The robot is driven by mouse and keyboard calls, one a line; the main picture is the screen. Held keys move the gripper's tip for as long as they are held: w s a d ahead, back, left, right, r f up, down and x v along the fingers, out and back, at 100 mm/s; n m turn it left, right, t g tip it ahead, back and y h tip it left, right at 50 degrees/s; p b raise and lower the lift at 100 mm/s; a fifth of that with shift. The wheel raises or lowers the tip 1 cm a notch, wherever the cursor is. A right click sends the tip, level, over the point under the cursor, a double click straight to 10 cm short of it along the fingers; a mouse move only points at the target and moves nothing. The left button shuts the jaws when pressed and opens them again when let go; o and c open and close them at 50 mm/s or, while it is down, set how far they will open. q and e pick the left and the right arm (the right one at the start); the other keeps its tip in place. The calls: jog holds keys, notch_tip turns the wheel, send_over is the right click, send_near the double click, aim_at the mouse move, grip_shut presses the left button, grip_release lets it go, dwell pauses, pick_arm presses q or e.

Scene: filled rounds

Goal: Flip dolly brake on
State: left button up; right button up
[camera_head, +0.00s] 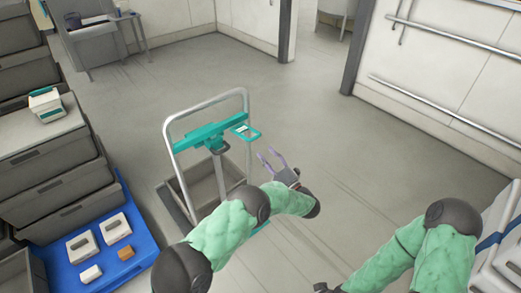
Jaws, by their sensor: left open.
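The dolly stands left of centre, with a silver tube handle frame (168,135), a teal crossbar (205,134) and a grey bin (236,163) low behind the frame. A dark grey piece (219,148) hangs under the crossbar's middle. A teal-framed panel (247,132) sticks out at the crossbar's right end. I cannot tell which part is the brake. My left gripper (271,158) is open and empty, its pale purple fingers right of the frame and lower in the picture than the panel, apart from both. My right arm reaches the bottom edge; its fingers do not show.
A blue platform (145,240) with white blocks (115,228) and a brown block (126,253) lies left of the dolly. Grey drawers (50,170) stand at the left. White containers (508,215) are at the right edge. The floor (340,140) beyond my grippers is clear.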

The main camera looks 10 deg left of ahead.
pick_arm(q)
jog(key=v, duration=0.7)
jog(key=shift+f, duration=0.2)
jog(key=shift+w+a, duration=0.1)
jog(key=shift+a, duration=0.05)
jog(key=w+a+f+m+t+h+p, duration=0.2)
jog(key=w+a+f+m+h+p, duration=0.15)
jog(key=f+m+h, duration=0.7)
jog(key=s+f+m+g+h+p, duration=0.1)
jog(key=s+f+m+g+h, duration=0.35)
jog(key=s+f+m, duration=0.3)
jog(key=s+f+m+g+h+p, duration=0.1)
jog(key=s+m+g+h, duration=0.2)
jog(key=s, duration=1.2)
jog(key=s+d+f+m+g+h+p, duration=0.1)
jog(key=s+g, duration=0.6)
jog(key=s, duration=0.8)
jog(key=m+h+p, duration=0.1)
jog(key=m+h, duration=0.1)
jog(key=m, duration=0.1)
jog(key=shift+s+d+m, duration=0.2)
jog(key=shift+s+m, duration=0.1)
jog(key=shift+m, duration=0.1)
jog(key=shift+f, duration=0.2)
jog(key=shift+c, duration=0.3)
jog(key=shift+c, duration=0.4)
